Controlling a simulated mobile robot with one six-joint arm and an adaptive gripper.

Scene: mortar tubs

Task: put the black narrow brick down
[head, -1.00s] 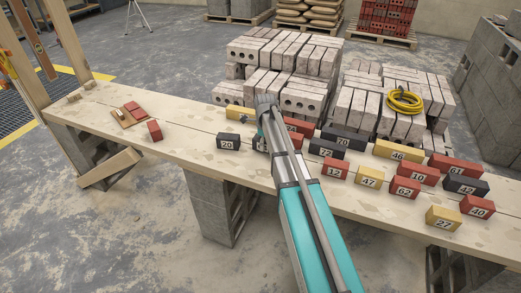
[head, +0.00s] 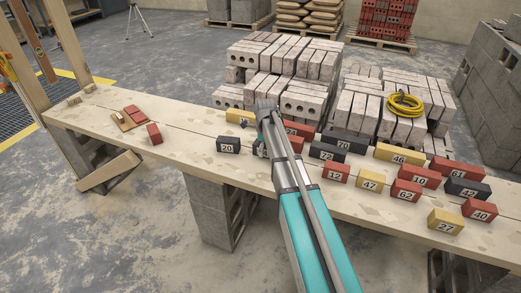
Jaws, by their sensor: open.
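My gripper (head: 259,151) hangs low over the middle of the plank bench (head: 195,132); its fingers are small and partly hidden by my arm, and it is open. A short black brick marked 20 (head: 228,145) stands on the bench just left of the gripper, apart from it. Other black bricks are one marked 72 (head: 326,152) and a longer one marked 70 (head: 343,142), right of my arm, and one marked 42 (head: 467,190) at the far right. I cannot tell for certain which is the narrow one. Nothing is clearly seen between the fingers.
A yellow brick (head: 239,116) lies behind the gripper. A red brick (head: 298,129) is partly hidden by my arm. Several red and yellow bricks crowd the right side. Red pieces and a small board (head: 122,122) lie at the left. Bench between them and brick 20 is clear.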

